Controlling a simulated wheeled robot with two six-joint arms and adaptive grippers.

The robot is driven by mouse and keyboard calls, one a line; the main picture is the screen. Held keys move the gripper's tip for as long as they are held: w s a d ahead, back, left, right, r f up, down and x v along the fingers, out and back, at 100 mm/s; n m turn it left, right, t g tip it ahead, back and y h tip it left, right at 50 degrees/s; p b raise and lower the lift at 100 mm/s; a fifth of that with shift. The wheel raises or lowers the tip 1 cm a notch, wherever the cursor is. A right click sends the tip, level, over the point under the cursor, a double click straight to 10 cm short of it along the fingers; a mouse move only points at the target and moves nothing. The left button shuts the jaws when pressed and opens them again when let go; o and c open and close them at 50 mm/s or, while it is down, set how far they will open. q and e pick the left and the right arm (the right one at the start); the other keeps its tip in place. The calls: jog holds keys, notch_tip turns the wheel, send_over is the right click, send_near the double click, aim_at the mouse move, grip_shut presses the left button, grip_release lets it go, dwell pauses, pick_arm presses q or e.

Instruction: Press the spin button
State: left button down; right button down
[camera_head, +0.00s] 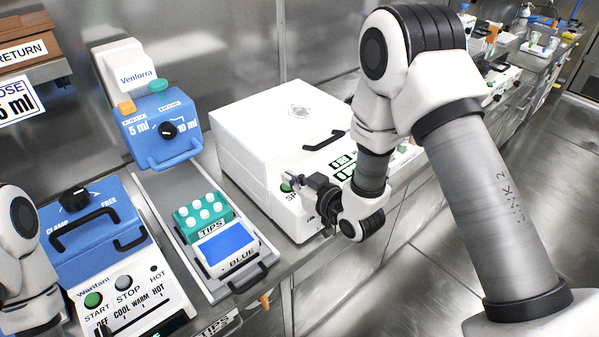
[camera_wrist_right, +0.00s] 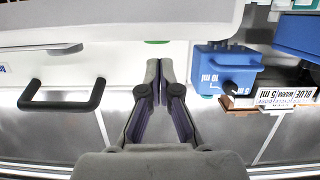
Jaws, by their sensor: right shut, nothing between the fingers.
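The white box-shaped machine (camera_head: 285,120) stands on the bench in the middle of the head view. A green button (camera_head: 287,187) is on its front, beside lettering that begins with "SP", the rest hidden by my gripper. My right gripper (camera_head: 299,181) is shut and empty, with its fingertips close to the green button. Contact cannot be told. In the right wrist view the shut fingertips (camera_wrist_right: 160,64) point at the white front, and a green edge (camera_wrist_right: 157,42) shows just beyond them. My left gripper is out of view; only part of my left arm shows.
A black handle (camera_head: 323,141) and green displays are on the machine's front. Left of it are a blue dispenser (camera_head: 160,125), a teal tips rack (camera_head: 202,212) and a blue-and-white heater unit (camera_head: 90,235). Open floor lies in front of the bench at right.

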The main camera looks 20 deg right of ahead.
jog(key=shift+d+f, duration=0.1)
jog(key=shift+f, duration=0.6)
